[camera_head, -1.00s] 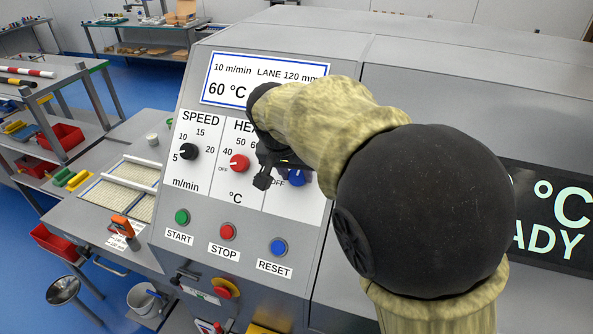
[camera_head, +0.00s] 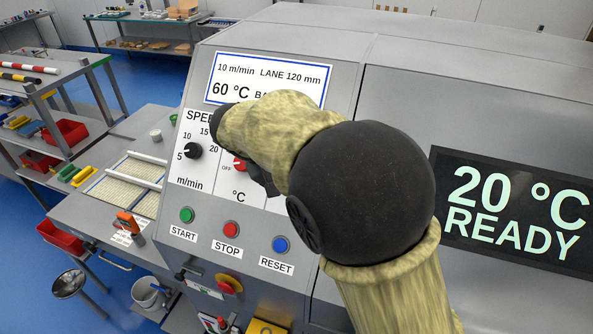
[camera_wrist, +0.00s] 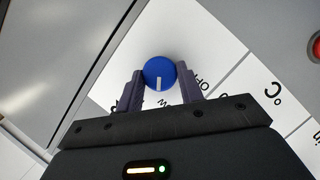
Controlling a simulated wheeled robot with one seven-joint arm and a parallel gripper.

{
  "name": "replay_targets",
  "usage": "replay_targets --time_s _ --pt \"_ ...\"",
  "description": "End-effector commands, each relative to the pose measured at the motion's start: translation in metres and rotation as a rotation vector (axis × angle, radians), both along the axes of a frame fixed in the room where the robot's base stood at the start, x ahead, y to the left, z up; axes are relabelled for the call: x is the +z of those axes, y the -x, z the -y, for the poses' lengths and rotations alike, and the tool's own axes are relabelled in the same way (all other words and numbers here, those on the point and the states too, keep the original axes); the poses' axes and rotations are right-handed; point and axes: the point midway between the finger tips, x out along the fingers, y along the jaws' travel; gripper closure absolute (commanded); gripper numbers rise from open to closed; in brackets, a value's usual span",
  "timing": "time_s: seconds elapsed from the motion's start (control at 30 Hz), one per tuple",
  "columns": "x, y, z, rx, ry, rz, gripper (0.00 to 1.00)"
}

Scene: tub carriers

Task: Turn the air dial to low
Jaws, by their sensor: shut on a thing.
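The air dial is a blue round knob (camera_wrist: 160,70) with a white pointer mark, on the white panel. In the wrist view the mark points down toward my palm. My gripper (camera_wrist: 162,82) has one finger on each side of the knob and is shut on it. An OFF label (camera_wrist: 202,82) shows just right of the right finger; other dial lettering is partly hidden by the fingers. In the head view my arm hides the air dial and most of the gripper.
Green start (camera_head: 187,215), red stop (camera_head: 231,229) and blue reset (camera_head: 280,245) buttons are below. A display (camera_head: 515,210) reads 20 °C READY.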

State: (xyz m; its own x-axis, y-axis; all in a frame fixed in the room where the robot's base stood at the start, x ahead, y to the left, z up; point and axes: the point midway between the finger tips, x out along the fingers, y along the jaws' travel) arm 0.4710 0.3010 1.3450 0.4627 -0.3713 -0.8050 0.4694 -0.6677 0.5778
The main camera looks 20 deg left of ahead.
Motion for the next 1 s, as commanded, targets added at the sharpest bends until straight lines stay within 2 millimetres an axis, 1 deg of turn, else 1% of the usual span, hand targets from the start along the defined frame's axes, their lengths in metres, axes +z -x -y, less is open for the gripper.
replay_targets --time_s 0.2,0.4,0.9,0.93,1.0 --pt "-0.0005 0.0005 -0.0018 0.102 0.108 -0.006 0.86" --pt "-0.0008 0.0006 -0.0021 0.151 0.162 -0.010 0.86" --pt "-0.0006 0.0001 -0.0014 0.164 0.178 -0.011 0.86" --pt "-0.0006 0.0002 -0.0013 0.164 0.178 -0.011 0.59" --pt "-0.0007 0.0002 -0.0010 0.164 0.179 -0.012 0.45"
